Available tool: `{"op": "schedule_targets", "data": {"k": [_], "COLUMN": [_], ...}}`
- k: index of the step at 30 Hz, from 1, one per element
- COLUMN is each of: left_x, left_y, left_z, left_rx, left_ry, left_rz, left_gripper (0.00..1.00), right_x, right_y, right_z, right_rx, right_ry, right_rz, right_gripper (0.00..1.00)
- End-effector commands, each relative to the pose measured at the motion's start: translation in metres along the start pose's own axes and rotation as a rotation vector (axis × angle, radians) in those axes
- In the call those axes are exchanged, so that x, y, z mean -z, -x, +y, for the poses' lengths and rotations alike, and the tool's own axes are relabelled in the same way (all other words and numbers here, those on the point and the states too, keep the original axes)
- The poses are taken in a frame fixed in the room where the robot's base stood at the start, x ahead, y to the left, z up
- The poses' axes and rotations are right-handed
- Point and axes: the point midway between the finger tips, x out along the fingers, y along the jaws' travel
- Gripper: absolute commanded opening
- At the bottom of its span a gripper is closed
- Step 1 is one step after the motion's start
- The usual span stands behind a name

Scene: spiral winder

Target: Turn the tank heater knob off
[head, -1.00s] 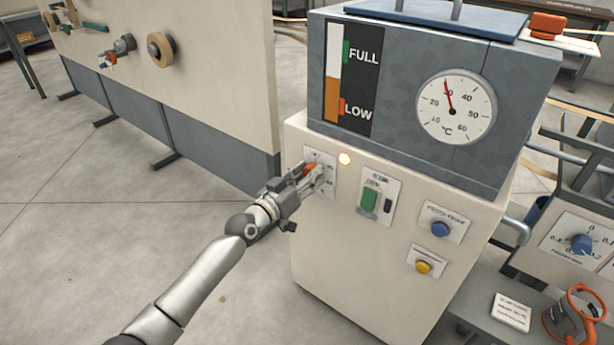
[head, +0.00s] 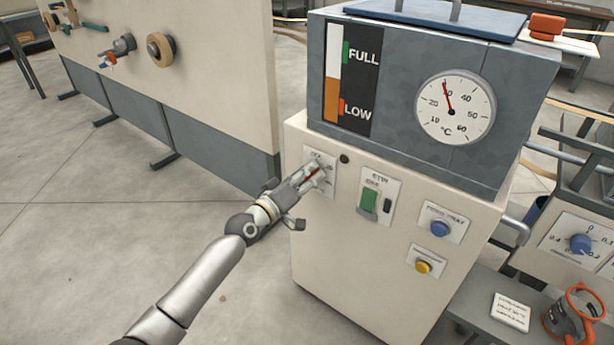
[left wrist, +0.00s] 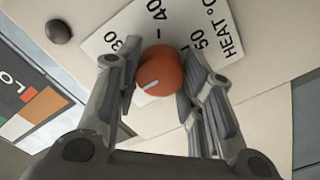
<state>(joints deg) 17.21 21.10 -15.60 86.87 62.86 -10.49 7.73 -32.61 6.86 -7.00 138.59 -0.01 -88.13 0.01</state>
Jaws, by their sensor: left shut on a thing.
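The tank heater knob is orange with a white mark and shows in the left wrist view (left wrist: 165,68). It sits on a white dial plate (head: 322,160) printed with 30, 40, 50 and HEAT °C. In the left wrist view its mark points to the lower left, away from the 50. My left gripper (head: 315,173) is shut on the knob, one finger on each side in the left wrist view (left wrist: 161,72). In the head view the fingers hide most of the knob. The round lamp (head: 344,159) beside the plate is dark. My right gripper is out of view.
Right of the plate are a green stir switch (head: 369,199), a blue knob (head: 440,229) and a yellow button (head: 423,267). The grey tank (head: 400,150) with its thermometer gauge (head: 456,107) stands above.

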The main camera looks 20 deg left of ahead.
Motion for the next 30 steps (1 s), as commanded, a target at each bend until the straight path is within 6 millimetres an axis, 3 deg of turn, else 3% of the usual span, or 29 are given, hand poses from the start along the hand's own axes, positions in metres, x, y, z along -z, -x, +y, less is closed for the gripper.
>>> {"op": "schedule_targets", "data": {"k": [11,12,16,26,30], "left_x": [0.000,0.000,0.000,0.000,-0.001], "left_y": [0.000,0.000,0.000,0.001,0.010], "left_z": [-0.001,-0.001,0.000,0.000,-0.001], "left_rx": [0.001,0.001,0.001,0.000,0.001], "left_ry": [0.008,0.007,0.006,0.005,0.005], "left_rz": [0.001,0.001,0.001,0.000,-0.001], "left_gripper": [0.12,0.40,0.57,0.58,0.58], "right_x": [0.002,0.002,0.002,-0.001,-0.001], "right_y": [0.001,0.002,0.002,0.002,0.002], "right_z": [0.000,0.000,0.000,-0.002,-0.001], "right_rx": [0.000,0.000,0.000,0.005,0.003], "right_ry": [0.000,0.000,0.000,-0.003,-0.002], "right_rz": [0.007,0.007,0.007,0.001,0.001], "right_gripper": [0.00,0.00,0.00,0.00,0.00]}}
